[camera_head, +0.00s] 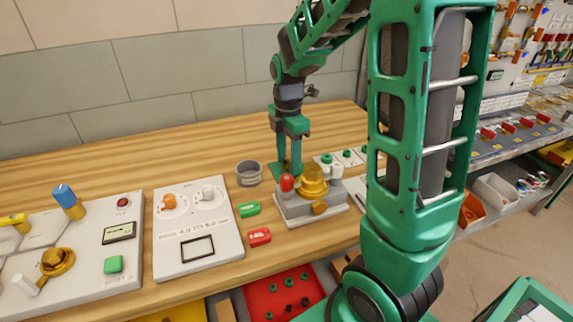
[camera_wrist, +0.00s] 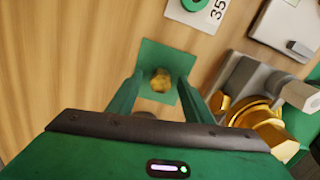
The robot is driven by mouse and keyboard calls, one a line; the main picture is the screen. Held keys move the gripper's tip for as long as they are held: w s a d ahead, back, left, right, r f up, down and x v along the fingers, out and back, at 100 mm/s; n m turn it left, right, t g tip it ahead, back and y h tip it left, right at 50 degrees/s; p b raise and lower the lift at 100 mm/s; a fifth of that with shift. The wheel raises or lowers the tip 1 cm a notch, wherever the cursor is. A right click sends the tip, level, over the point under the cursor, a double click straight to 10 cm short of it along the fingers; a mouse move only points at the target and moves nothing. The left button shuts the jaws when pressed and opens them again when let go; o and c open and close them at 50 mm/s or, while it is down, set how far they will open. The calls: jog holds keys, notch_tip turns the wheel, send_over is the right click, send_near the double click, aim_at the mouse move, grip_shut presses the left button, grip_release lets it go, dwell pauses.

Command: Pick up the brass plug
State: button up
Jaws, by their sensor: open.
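The brass plug (camera_wrist: 161,79) is a small, roughly faceted gold piece, seen from above in the wrist view. It sits on a green square pad (camera_wrist: 158,58) on the wooden bench. My gripper (camera_wrist: 160,84) is open, with one green finger on each side of the plug. A gap shows between the plug and each finger. In the head view my gripper (camera_head: 289,163) points down at the bench behind a grey valve block; the plug cannot be made out there.
The grey valve block with a brass fitting (camera_head: 314,182) and red knob (camera_head: 287,183) stands close by. A grey ring-shaped cup (camera_head: 249,173) is to the left. Green (camera_head: 249,210) and red (camera_head: 260,237) blocks lie in front. Control panels (camera_head: 196,262) fill the left; open wood lies behind.

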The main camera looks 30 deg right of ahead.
grip_shut()
dwell(0.3)
